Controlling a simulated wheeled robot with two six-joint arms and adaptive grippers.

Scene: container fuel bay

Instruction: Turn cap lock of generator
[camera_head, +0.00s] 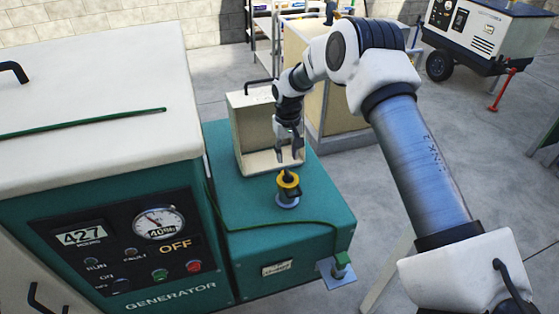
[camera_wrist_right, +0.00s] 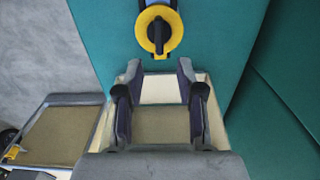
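The generator (camera_head: 110,160) is a green and cream unit with a gauge panel that reads OFF. Its cap (camera_head: 289,192) is a yellow ring with a black grip bar, on a grey-blue neck on top of the green tank (camera_head: 240,245). The cap also shows in the right wrist view (camera_wrist_right: 148,43), beyond the fingertips and apart from them. My right gripper (camera_head: 290,156) points down just behind and above the cap. In the right wrist view its two fingers (camera_wrist_right: 160,68) are spread with nothing between them. My left gripper is not in view.
An open beige box (camera_head: 240,125) stands on the tank right behind my right gripper. A green cord (camera_head: 270,222) runs over the tank top to a green fitting (camera_head: 341,260). A white generator on wheels (camera_head: 490,35) and a shelf (camera_head: 262,40) stand farther back.

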